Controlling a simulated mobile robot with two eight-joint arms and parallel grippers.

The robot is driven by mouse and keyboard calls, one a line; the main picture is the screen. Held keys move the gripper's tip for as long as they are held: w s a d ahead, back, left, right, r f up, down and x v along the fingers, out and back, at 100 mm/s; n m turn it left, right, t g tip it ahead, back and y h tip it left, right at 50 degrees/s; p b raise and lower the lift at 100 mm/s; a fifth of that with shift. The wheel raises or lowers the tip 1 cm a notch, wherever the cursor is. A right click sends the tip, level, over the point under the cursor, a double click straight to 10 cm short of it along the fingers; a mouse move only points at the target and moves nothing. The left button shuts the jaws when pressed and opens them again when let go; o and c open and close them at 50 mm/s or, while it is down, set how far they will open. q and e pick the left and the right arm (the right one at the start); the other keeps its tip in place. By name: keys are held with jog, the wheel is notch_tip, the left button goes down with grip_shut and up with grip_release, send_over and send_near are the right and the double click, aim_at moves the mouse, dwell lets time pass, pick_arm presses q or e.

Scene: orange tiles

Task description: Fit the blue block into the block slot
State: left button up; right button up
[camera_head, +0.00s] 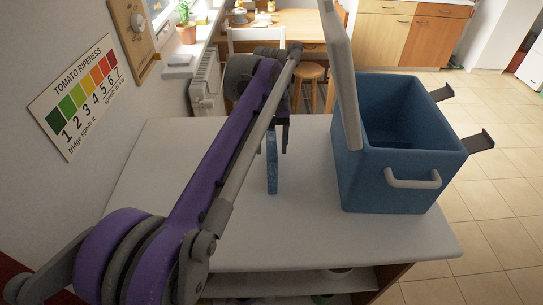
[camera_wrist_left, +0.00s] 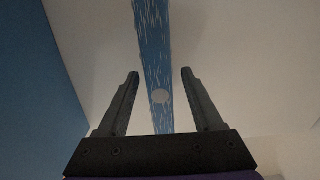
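The blue block (camera_head: 272,168) is a thin slab standing upright on the white table top, left of the blue box. In the left wrist view the speckled blue block (camera_wrist_left: 153,45) is a narrow strip with a pale round spot. My left gripper (camera_head: 279,138) points down over it. In the left wrist view the left gripper's two fingers (camera_wrist_left: 160,74) are open, one on each side of the block, with a gap visible on both sides. The arm hides part of the gripper in the head view. I cannot make out a block slot. My right gripper is not in view.
A blue box (camera_head: 385,185) with a raised white lid (camera_head: 343,75), a white handle and dark side tabs stands right of the block; it also shows in the left wrist view (camera_wrist_left: 35,90). The table top (camera_head: 320,240) is clear in front. A wall is at left.

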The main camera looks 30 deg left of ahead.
pick_arm(q)
grip_shut()
dwell(1.3)
